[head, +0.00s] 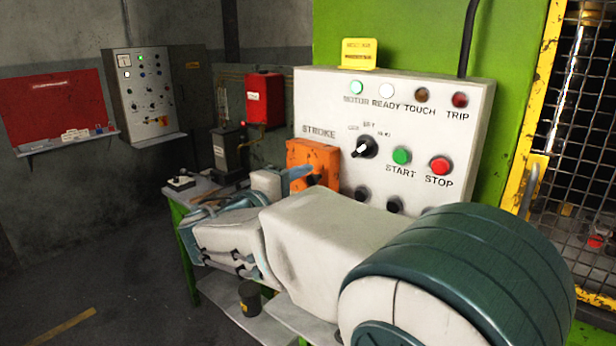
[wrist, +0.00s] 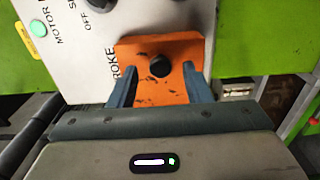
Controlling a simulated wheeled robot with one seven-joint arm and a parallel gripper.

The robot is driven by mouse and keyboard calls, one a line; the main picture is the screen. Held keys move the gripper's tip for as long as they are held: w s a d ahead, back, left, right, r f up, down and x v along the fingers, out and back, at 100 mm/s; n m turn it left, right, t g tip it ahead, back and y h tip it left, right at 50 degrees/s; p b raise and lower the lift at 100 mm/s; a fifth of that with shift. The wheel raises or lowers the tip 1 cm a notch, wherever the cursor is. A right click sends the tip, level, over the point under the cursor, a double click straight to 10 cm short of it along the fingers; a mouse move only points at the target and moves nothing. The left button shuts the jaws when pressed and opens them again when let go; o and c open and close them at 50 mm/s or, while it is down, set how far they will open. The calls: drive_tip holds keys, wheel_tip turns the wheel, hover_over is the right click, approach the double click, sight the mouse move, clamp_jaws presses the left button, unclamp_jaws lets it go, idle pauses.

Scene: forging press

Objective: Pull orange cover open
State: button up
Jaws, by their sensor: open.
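The orange cover (head: 318,154) is a worn orange piece on the left side of the white control panel, below the STROKE label. In the wrist view the orange cover (wrist: 157,52) has a round black knob (wrist: 160,65) on its face. My gripper (wrist: 159,72) is open, with one blue-grey finger on each side of the knob, apart from it. In the head view my gripper (head: 303,171) is in front of the cover's lower part, and my arm hides some of the area below. Whether the fingertips touch the cover's face I cannot tell.
The white panel (head: 300,90) carries lamps, a selector knob (head: 365,147), a green START button (head: 401,156) and a red STOP button (head: 440,165). A mesh guard (head: 570,130) stands at the right. A bench (head: 185,225) with small items is at the left.

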drive_tip(key=shift+x, duration=0.9)
drive_tip(key=shift+d, duration=0.1)
clamp_jaws()
